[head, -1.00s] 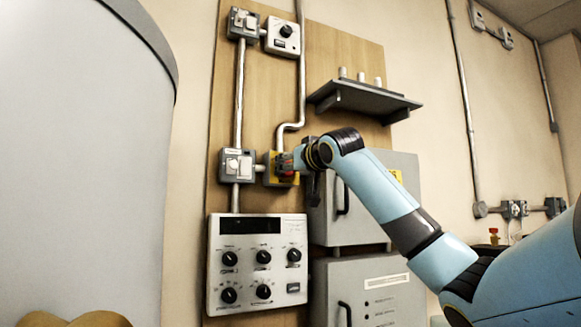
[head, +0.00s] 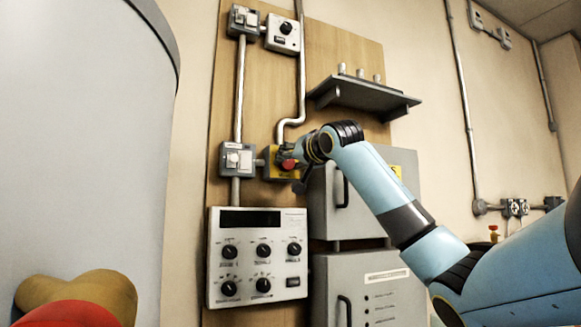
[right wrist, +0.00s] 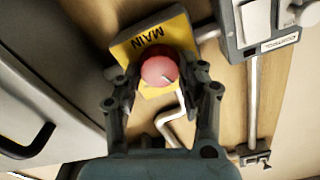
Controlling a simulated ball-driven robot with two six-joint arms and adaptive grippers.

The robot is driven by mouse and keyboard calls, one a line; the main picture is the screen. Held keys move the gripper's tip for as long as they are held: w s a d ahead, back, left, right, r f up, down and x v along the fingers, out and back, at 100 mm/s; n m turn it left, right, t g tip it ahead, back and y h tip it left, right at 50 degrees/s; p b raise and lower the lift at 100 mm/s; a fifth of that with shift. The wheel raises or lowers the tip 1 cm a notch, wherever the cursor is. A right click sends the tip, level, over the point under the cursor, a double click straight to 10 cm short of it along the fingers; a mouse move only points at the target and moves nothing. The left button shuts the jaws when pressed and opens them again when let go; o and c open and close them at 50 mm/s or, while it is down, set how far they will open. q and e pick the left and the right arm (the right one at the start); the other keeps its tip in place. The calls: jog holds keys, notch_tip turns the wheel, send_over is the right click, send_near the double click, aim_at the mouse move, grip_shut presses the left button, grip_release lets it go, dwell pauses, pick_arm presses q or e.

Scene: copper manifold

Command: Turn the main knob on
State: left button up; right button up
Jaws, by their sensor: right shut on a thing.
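The main knob (head: 289,164) is red and round and sits on a yellow box (head: 271,173) on the wooden board. In the right wrist view the knob (right wrist: 160,68) faces me, with a pale mark toward its lower right; the yellow plate (right wrist: 125,52) behind it reads MAIN. My right gripper (head: 293,166) reaches the box from the right. Its dark fingers stand on both sides of the knob and are shut on it. Part of the box is hidden by the gripper. My left gripper is not in view.
A grey switch (head: 237,160) is left of the yellow box. A control panel (head: 258,208) with several black knobs and a dark display is below. Grey cabinets (head: 350,215) stand close on the right, under a shelf (head: 362,97). A bent pipe (head: 300,85) runs above the box.

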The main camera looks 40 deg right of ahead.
jog(key=m+b, duration=0.1)
jog(key=m, duration=0.1)
jog(key=m+b, duration=0.1)
jog(key=shift+f+m, duration=0.2)
jog(key=shift+m, duration=0.2)
jog(key=m+b, duration=0.2)
jog(key=m, duration=0.1)
jog(key=shift+m, duration=0.3)
jog(key=m+b, duration=0.3)
jog(key=m, duration=0.1)
jog(key=shift+d+f, duration=0.1)
jog(key=shift+f, duration=0.05)
jog(key=shift+m+b, duration=0.6)
jog(key=shift+m, duration=0.6)
